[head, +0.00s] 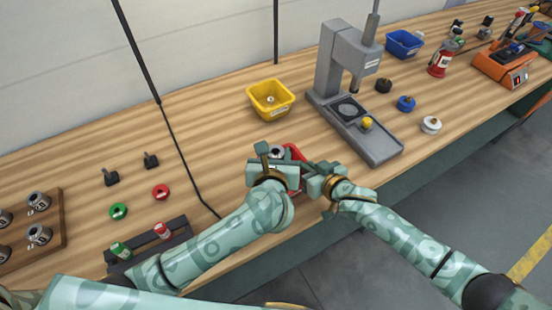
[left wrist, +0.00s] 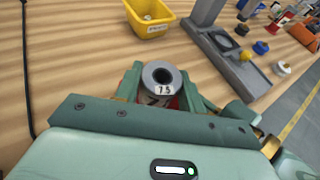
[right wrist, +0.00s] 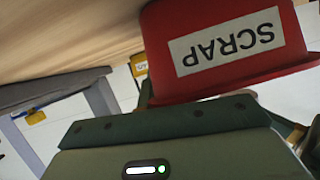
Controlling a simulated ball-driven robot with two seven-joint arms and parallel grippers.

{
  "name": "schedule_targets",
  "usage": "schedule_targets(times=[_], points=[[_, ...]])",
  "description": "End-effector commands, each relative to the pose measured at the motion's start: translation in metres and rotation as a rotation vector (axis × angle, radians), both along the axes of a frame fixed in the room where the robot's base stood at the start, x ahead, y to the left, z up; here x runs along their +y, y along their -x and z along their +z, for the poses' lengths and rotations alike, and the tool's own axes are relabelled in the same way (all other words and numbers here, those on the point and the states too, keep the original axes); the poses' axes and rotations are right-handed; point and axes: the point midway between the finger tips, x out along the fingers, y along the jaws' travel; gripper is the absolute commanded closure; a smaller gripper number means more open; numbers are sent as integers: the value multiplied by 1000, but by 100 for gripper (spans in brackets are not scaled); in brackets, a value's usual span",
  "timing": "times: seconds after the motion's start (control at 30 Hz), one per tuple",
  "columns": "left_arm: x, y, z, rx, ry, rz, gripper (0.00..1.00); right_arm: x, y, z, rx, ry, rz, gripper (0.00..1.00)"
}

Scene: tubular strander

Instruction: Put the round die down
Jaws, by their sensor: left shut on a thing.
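The round die (left wrist: 160,76) is a grey ring with a dark central hole and a white label reading 7.5. In the left wrist view it sits between the fingers of my left gripper (left wrist: 160,90), which is shut on it. In the head view the die (head: 277,151) shows at my left gripper (head: 272,160), near the bench's front edge. A red bin (right wrist: 230,45) labelled SCRAP fills much of the right wrist view, close to my right gripper (right wrist: 220,105). In the head view part of the red bin (head: 294,152) shows between the two grippers. My right fingertips are mostly hidden.
A yellow tray (head: 270,98) and a grey press (head: 345,85) stand behind the grippers. Black, blue (head: 406,103) and white knobs lie to the right. A wooden board (head: 55,232) with several dies and a dark rack (head: 150,247) are at left.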

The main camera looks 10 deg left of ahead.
Motion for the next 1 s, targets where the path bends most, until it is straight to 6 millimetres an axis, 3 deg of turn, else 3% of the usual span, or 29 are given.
schedule_targets(times=[0.17, 0.93, 0.97, 1.0], points=[[0, -1, -19, -4, -1, 0, 100, -1, 1, -2, 2, 2, -1, 100], [0, -1, -31, -4, 1, 0, 100, -1, 1, -2, 2, 2, -1, 100], [0, 0, -32, -1, 1, 1, 55, -1, 1, -2, 2, 2, -1, 100], [0, 0, -32, -1, 1, 1, 44, -1, 1, -2, 2, 2, -1, 100]])
